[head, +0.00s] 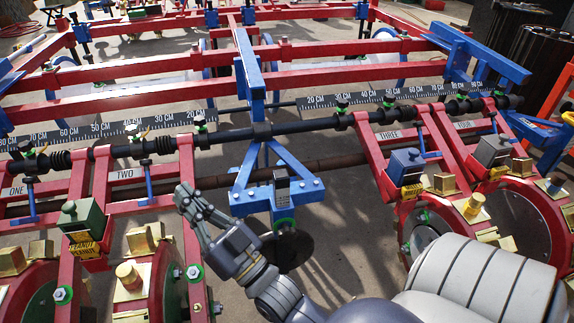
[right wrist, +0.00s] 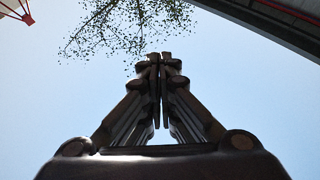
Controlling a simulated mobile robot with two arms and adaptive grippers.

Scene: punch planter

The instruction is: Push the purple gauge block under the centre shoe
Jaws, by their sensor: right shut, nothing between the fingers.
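I cannot make out the purple gauge block in either view. The blue centre bracket (head: 274,190) stands in the middle of the red frame in the head view, with a small grey device on its front. A green-ringed bolt (head: 285,224) sits at its lower end. A dark round shape (head: 287,252) shows below it; I cannot tell whether this is the centre shoe. My right gripper (head: 187,195) is shut and empty, just left of the bracket and apart from it. Its closed fingers also fill the middle of the right wrist view (right wrist: 158,62). My left gripper is not in view.
Red-framed planter units with green (head: 81,219) and blue boxes (head: 406,166) stand on both sides. A dark toolbar (head: 230,135) and centimetre scales (head: 110,131) cross behind. Bare concrete (head: 345,225) lies right of the bracket. The right wrist view shows sky and leaves.

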